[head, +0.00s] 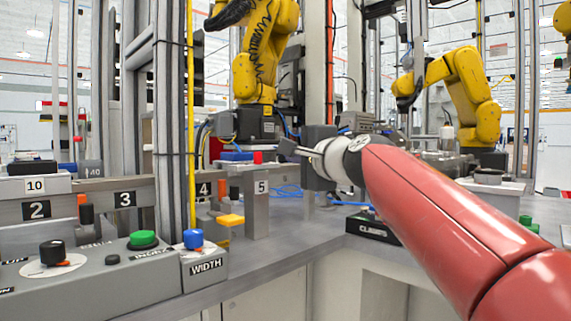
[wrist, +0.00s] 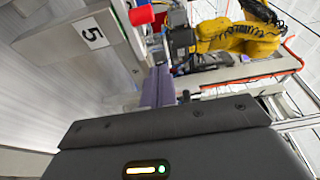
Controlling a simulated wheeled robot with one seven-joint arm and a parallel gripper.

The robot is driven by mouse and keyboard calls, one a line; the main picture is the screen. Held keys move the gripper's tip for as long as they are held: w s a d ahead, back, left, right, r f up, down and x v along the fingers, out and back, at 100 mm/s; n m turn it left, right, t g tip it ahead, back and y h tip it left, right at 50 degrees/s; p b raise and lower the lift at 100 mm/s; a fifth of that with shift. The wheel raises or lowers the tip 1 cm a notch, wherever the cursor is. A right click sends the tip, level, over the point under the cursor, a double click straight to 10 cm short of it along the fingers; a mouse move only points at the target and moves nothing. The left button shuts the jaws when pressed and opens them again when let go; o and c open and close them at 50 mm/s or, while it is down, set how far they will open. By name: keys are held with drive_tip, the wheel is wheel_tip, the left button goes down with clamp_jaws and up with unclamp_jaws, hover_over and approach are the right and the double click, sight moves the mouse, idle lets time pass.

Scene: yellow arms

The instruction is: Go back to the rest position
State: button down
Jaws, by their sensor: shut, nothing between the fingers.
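My red arm reaches in from the lower right of the head view. Its grey gripper (head: 287,147) points left, above the workbench and close to the post labelled 5 (head: 261,188). In the wrist view the gripper's two fingers (wrist: 158,85) lie together, shut and empty. The post labelled 5 shows at the upper left of the wrist view (wrist: 92,35), beside the fingers. The exact gap between fingers and post cannot be told.
A grey control panel (head: 105,285) with black, green and blue knobs stands at the lower left. A yellow block (head: 230,220) sits beyond it. A yellow robot arm (head: 262,50) stands behind my gripper, another (head: 465,90) further right. The bench top (head: 290,250) is clear in front.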

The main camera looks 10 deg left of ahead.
drive_tip(key=s+d+f+n+g+h+p, duration=0.2)
drive_tip(key=s+d+f+n+g+h, duration=0.1)
drive_tip(key=s+d+f, duration=0.4)
drive_tip(key=s+d+f+n+g+h+p, duration=0.2)
drive_tip(key=s+d+f, duration=0.5)
drive_tip(key=s+f, duration=0.6)
drive_tip(key=s+d+f+n+g+h+p, duration=0.2)
drive_tip(key=s+d+f+n+g+h, duration=0.2)
drive_tip(key=s+d+f, duration=0.4)
wheel_tip(320, 180, down, 8)
drive_tip(key=s+n+h, duration=0.1)
drive_tip(key=s, duration=0.1)
drive_tip(key=shift+s+r+n+h, duration=0.15)
drive_tip(key=shift+s+n+h, duration=0.15)
drive_tip(key=shift+s+n, duration=0.1)
